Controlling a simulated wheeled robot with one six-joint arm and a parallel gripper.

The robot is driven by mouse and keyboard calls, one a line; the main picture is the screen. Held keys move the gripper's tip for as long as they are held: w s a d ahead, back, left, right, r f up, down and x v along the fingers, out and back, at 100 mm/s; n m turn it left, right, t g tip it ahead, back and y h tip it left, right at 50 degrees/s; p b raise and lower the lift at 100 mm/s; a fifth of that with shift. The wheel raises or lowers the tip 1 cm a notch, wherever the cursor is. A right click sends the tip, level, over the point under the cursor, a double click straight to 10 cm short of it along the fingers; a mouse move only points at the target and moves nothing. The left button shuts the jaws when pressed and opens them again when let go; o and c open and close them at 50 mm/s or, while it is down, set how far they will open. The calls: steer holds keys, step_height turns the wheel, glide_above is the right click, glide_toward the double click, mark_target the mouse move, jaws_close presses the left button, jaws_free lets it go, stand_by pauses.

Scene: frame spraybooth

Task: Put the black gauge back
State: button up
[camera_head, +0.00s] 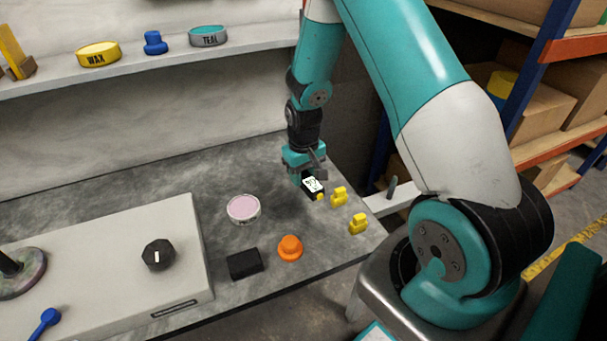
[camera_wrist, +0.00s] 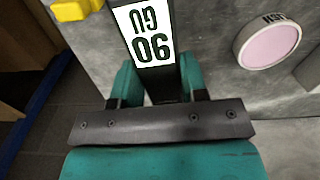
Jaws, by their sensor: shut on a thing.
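The black gauge (camera_head: 308,192) has a white label and lies near the right end of the grey bench, in my gripper (camera_head: 306,177). In the wrist view the gauge (camera_wrist: 154,78) sits between the two teal fingers of my gripper (camera_wrist: 156,80), its label reading "GU 90" upside down. The fingers are shut on its sides. I cannot tell whether the gauge touches the bench or is just above it.
Yellow pieces (camera_head: 358,224) stand right of the gauge. A pink-topped tin (camera_head: 243,209), an orange knob (camera_head: 290,248) and a black block (camera_head: 245,263) lie left and in front. A shelf (camera_head: 150,68) holds a WAX tin (camera_head: 98,54) and a TEAL tin (camera_head: 208,36).

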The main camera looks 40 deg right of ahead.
mark_target(304, 204)
steer(key=shift+f+b, duration=2.05)
steer(key=shift+f, duration=1.35)
steer(key=shift+f+b, duration=0.35)
steer(key=shift+f, duration=0.25)
steer(key=o, duration=1.2)
steer(key=shift+c, duration=0.2)
step_height(304, 204, up, 17)
steer(key=p, duration=0.3)
steer(key=shift+r, duration=0.2)
